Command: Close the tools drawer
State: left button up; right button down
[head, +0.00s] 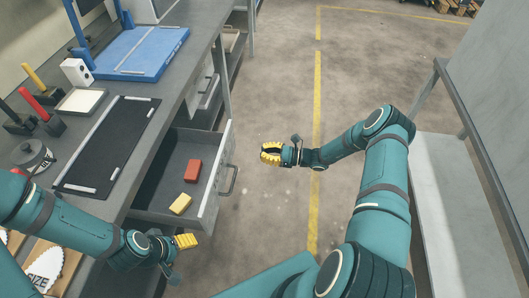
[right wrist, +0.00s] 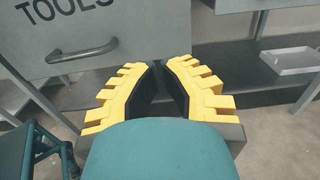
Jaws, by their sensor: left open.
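The tools drawer (head: 209,196) is pulled out from the grey workbench on the left in the head view. Its grey front, marked TOOLS (right wrist: 120,25), fills the upper left of the right wrist view. Its bar handle (right wrist: 82,50) also shows in the head view (head: 230,180). A red block (head: 193,171) and a yellow block (head: 180,204) lie inside. My right gripper (head: 268,153) is open and empty, out in front of the drawer front and apart from the handle. My left gripper (head: 190,241) is open, near the drawer's near side; its fingers show only partly.
The bench top holds a black mat (head: 110,145), a blue tray (head: 135,52), a white box (head: 77,71) and screwdriver-like tools. Another drawer (head: 207,92) stands farther along. A grey table (head: 440,200) stands at the right. The floor between is clear.

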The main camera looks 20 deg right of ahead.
aim_at(232, 149)
jog(key=b+x, duration=0.1)
jog(key=x, duration=0.9)
jog(key=shift+w+a, duration=0.15)
jog(key=shift+a, duration=0.05)
